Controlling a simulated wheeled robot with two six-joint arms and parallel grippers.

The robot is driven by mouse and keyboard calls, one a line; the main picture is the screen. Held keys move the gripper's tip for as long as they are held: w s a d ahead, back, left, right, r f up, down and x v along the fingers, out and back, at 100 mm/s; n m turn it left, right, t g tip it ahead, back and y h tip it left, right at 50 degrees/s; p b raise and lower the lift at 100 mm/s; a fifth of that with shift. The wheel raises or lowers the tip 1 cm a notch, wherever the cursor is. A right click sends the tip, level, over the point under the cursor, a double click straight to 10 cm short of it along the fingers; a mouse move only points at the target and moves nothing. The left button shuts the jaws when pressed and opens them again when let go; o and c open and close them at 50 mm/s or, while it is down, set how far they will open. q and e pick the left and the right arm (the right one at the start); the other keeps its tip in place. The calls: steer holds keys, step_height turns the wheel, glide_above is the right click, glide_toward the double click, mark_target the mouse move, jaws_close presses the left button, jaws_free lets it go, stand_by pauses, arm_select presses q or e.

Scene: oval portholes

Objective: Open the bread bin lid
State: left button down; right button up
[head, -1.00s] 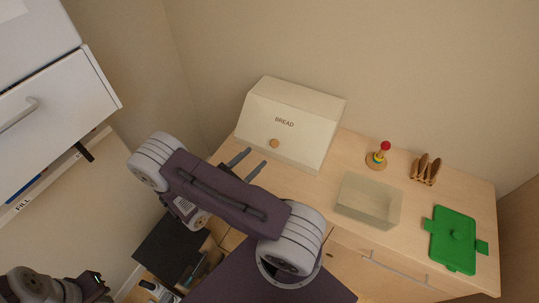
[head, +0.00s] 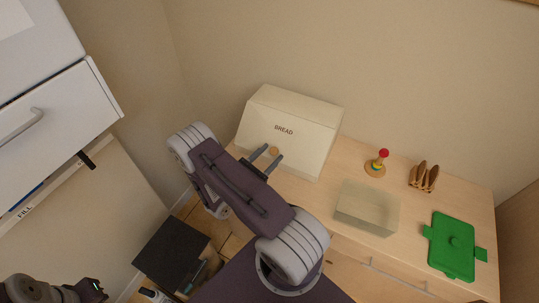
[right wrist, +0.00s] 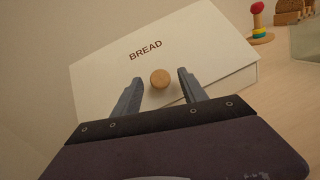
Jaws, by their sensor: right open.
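The cream bread bin (head: 297,116) stands on the wooden counter against the wall, its sloped lid shut, with "BREAD" printed on it. A round wooden knob (head: 273,151) sits low on the lid; it also shows in the right wrist view (right wrist: 160,79). My right gripper (head: 267,155) is open, its two fingers pointing at the lid. In the right wrist view its fingertips (right wrist: 159,82) lie either side of the knob; whether they touch the lid I cannot tell. My left gripper (head: 92,289) is partly in view at the lower left, its jaws unclear.
A clear open box (head: 367,208), a stacking-ring toy (head: 377,163), a wooden rack (head: 423,177) and a green lid (head: 455,245) lie on the counter (head: 405,205) to the right. White drawers (head: 60,120) stand at the left. A dark box (head: 170,252) is below.

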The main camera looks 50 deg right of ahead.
jaws_close()
stand_by(1.3)
